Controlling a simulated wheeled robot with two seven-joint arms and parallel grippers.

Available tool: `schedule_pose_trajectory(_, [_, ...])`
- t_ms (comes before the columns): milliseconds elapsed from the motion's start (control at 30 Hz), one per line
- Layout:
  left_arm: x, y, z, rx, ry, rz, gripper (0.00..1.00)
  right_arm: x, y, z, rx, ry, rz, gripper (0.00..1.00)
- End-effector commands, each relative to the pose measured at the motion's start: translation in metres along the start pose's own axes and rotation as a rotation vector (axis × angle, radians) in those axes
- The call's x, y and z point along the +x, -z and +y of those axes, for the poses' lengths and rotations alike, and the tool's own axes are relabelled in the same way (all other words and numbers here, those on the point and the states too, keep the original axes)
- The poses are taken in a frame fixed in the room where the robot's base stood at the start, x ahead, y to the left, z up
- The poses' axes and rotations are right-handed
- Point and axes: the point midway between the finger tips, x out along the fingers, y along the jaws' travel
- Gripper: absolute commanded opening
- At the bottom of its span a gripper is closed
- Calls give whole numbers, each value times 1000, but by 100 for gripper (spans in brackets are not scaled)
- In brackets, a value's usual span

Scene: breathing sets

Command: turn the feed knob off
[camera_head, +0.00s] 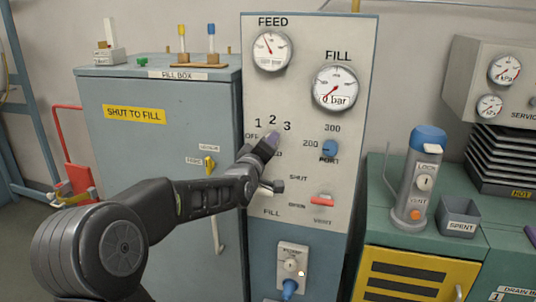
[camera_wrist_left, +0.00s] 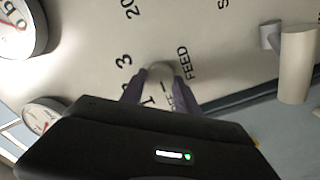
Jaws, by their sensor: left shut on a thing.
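The feed knob (camera_wrist_left: 160,71) is a pale round knob on the white panel, below the FEED gauge (camera_head: 271,50). The marks OFF, 1, 2 and 3 stand around it. My left gripper (camera_head: 270,142) reaches it from below. In the left wrist view, my left gripper (camera_wrist_left: 160,88) has one finger on each side of the knob and is shut on it. In the head view the fingers and wrist hide most of the knob, so its exact setting is unclear. My right gripper is not in view.
To the right are the FILL gauge (camera_head: 335,88), a blue port knob (camera_head: 329,149) and a red vent lever (camera_head: 322,201). A pale lever (camera_head: 268,188) stands out close by my left wrist. The blue-grey fill box (camera_head: 150,140) is left of the panel.

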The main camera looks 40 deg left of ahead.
Motion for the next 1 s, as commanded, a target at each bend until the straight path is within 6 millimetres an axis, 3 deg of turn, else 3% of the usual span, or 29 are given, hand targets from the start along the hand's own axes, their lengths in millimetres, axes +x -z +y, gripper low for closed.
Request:
schedule_pose_trajectory(567, [0,0,0,-57,2,0,0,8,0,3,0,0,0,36])
schedule_pose_trajectory(600, [0,0,0,-57,2,0,39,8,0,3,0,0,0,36])
schedule_pose_trajectory(833, [0,0,0,-55,1,0,58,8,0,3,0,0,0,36])
schedule_pose_trajectory(1000, [0,0,0,-54,1,0,59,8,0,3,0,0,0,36])
